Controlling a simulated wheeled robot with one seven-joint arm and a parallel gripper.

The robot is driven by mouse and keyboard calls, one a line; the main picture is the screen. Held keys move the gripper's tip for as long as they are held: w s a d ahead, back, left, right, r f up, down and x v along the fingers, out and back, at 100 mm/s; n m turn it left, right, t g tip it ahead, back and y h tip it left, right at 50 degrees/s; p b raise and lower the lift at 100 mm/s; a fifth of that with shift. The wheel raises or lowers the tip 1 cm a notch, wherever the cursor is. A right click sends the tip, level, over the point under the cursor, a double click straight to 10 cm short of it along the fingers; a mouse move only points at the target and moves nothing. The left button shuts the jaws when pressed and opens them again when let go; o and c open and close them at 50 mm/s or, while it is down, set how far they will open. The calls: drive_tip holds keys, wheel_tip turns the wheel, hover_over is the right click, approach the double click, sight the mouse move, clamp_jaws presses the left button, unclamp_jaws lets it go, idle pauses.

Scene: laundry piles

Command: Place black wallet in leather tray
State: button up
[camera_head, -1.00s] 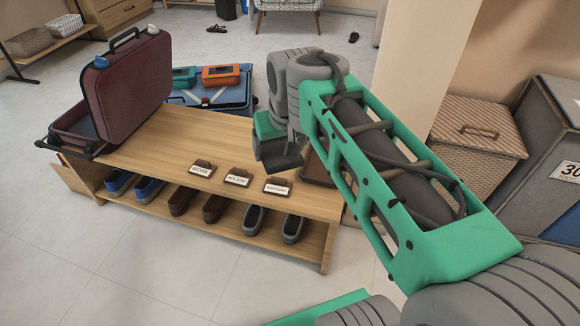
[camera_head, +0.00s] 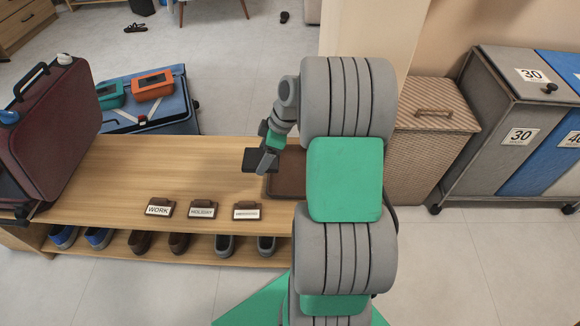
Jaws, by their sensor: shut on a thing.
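My gripper (camera_head: 264,160) is shut on the black wallet (camera_head: 249,160), a flat dark shape sticking out to the left of the fingers. The brown leather tray (camera_head: 284,186) lies at the right end of the wooden bench (camera_head: 170,165). My arm hides much of the tray's right side. The gripper and wallet appear over or just beside the tray's left edge. I cannot tell the height of the wallet above the bench.
Three label holders (camera_head: 202,209) stand along the bench's front edge. Several shoes (camera_head: 178,243) sit on the shelf below. An open maroon suitcase (camera_head: 58,125) is at the left.

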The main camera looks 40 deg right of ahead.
drive_tip(key=d, duration=0.1)
drive_tip(key=d+f, duration=0.1)
drive_tip(key=d, duration=0.1)
drive_tip(key=d+f+b, duration=0.1)
drive_tip(key=d, duration=0.1)
drive_tip(key=shift+s+f, duration=0.25)
drive_tip(key=shift+s, duration=0.05)
drive_tip(key=b, duration=0.2)
hover_over(289, 173)
drive_tip(key=f, duration=0.4)
drive_tip(key=shift+s+d+f, duration=0.1)
drive_tip(key=shift+s+f, duration=0.25)
drive_tip(key=shift+d+f+b, duration=0.2)
drive_tip(key=shift+f+b, duration=0.2)
drive_tip(key=shift+f, duration=0.55)
drive_tip(key=shift+d+f+b, duration=0.2)
drive_tip(key=shift+f+b, duration=0.15)
drive_tip(key=shift+f, duration=0.6)
drive_tip(key=shift+f, duration=0.2)
drive_tip(key=o, duration=1.4)
drive_tip(key=shift+r, duration=0.1)
